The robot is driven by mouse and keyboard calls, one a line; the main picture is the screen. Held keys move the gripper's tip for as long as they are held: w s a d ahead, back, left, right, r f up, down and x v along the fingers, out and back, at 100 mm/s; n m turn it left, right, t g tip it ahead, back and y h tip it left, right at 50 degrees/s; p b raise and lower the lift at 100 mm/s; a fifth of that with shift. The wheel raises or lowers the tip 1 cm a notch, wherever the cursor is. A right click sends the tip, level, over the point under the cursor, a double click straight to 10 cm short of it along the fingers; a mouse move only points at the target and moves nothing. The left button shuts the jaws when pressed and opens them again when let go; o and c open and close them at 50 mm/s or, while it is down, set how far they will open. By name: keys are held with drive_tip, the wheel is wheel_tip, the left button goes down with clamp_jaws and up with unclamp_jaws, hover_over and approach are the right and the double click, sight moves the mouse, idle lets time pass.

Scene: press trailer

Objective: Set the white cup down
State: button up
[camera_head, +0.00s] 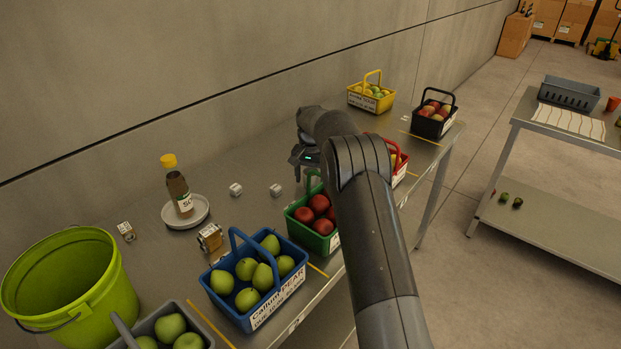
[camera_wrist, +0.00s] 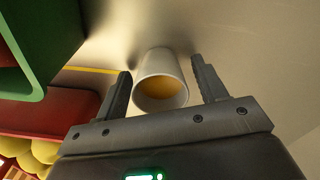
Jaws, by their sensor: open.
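The white cup (camera_wrist: 162,66) shows in the wrist view, with an orange-yellow inside and its mouth towards the camera. It stands between the two fingers of my gripper (camera_wrist: 161,78), with a gap visible on each side. My gripper is open and not holding the cup. In the head view my gripper (camera_head: 304,168) is low over the metal table (camera_head: 255,160), behind the green basket. I cannot make out the cup in the head view. The cup seems to rest on the tabletop, though its base contact is not clear.
A green basket of red apples (camera_head: 299,219) and a red basket (camera_head: 401,164) flank my arm. A blue basket of pears (camera_head: 221,300) stands nearer. Small white cubes (camera_head: 236,189), a saucer (camera_head: 204,214) with a bottle (camera_head: 178,190) and a green bucket (camera_head: 110,288) are left.

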wheel_tip(320, 180, up, 12)
drive_tip(key=s+d+r+n+t, duration=0.1)
drive_tip(key=s+d+r, duration=0.2)
drive_tip(key=s+r, duration=0.75)
drive_tip(key=s+d+r+n+t, duration=0.1)
drive_tip(key=s+r, duration=0.2)
drive_tip(key=s, duration=0.4)
drive_tip(key=s+d+r+t, duration=0.1)
drive_tip(key=s+r, duration=0.2)
drive_tip(key=s, duration=0.3)
drive_tip(key=s+f+t, duration=0.1)
drive_tip(key=s+f, duration=0.1)
drive_tip(key=s, duration=0.6)
drive_tip(key=s+d+f+n, duration=0.1)
drive_tip(key=s+f, duration=0.2)
drive_tip(key=s, duration=0.6)
drive_tip(key=s+f+n+t, duration=0.1)
drive_tip(key=s+f, duration=0.2)
drive_tip(key=s, duration=0.6)
drive_tip(key=shift+s+d+f+t, duration=0.2)
drive_tip(key=shift+d+f+t, duration=0.05)
drive_tip(key=shift+d+t, duration=0.1)
